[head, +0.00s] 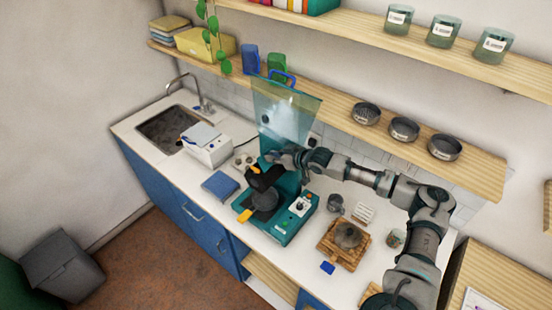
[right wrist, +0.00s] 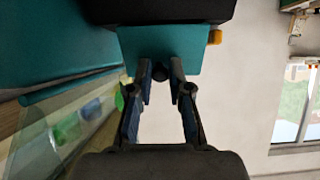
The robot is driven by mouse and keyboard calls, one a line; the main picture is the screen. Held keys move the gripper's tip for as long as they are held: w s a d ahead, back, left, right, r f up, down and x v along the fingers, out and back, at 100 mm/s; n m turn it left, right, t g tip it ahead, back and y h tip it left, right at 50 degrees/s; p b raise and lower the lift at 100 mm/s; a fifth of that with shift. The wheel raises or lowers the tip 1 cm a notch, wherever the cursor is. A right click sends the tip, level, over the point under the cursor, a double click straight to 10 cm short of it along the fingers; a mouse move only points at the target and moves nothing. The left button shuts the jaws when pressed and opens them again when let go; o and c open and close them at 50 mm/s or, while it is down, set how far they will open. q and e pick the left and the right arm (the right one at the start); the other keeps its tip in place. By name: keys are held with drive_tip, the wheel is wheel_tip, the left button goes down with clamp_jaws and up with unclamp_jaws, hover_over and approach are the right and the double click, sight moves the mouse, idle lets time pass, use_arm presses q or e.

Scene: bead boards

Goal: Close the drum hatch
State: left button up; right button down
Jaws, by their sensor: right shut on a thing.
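The teal machine (head: 296,222) stands on the white counter, with a dark rounded drum part (head: 264,200) in its middle. A clear bluish panel with a blue handle (head: 284,110) stands raised at its back; it also shows at the lower left of the right wrist view (right wrist: 62,118). My right gripper (head: 274,162) is at the machine's upper back, beside a black part (head: 264,178) with an orange knob. In the right wrist view its fingers (right wrist: 160,72) are closed around a small dark knob against a teal block (right wrist: 185,48). Which part is the hatch is unclear. My left gripper is out of view.
A blue pad (head: 220,186) and a white box (head: 207,146) lie left of the machine. To its right are a grey mug (head: 335,203) and a wooden board (head: 329,250) holding a round dark item. A wooden shelf (head: 475,165) with dark tins hangs above the counter.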

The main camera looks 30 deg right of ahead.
sight(267, 154)
drive_tip(key=w+g, duration=0.1)
drive_tip(key=g+h, duration=0.1)
drive_tip(key=g, duration=0.1)
drive_tip(key=shift+w+a, duration=0.35)
drive_tip(key=shift+a, duration=0.05)
drive_tip(key=g, duration=0.1)
drive_tip(key=g+h, duration=0.1)
drive_tip(key=w+g, duration=0.1)
drive_tip(key=shift+a+f, duration=0.25)
drive_tip(key=shift+f, duration=0.1)
drive_tip(key=shift+w+a+f+g+h, duration=0.2)
drive_tip(key=shift+w+g+h, duration=0.1)
drive_tip(key=shift+g, duration=0.3)
drive_tip(key=shift+w+a+f+g+h, duration=0.1)
drive_tip(key=shift+w+f+g+h, duration=0.15)
drive_tip(key=shift+g, duration=0.35)
drive_tip(key=shift+w+f+g+h, duration=0.2)
drive_tip(key=shift+g+h, duration=0.1)
drive_tip(key=shift+g, duration=0.25)
drive_tip(key=shift+w+f+g+h, duration=0.15)
drive_tip(key=shift+g+h, duration=0.1)
drive_tip(key=shift+g, duration=0.3)
drive_tip(key=shift+f+g, duration=0.35)
drive_tip(key=shift+g, duration=0.15)
drive_tip(key=c, duration=1.1)
unclamp_jaws()
drive_tip(key=shift+w, duration=0.15)
drive_tip(key=shift+r, duration=0.1)
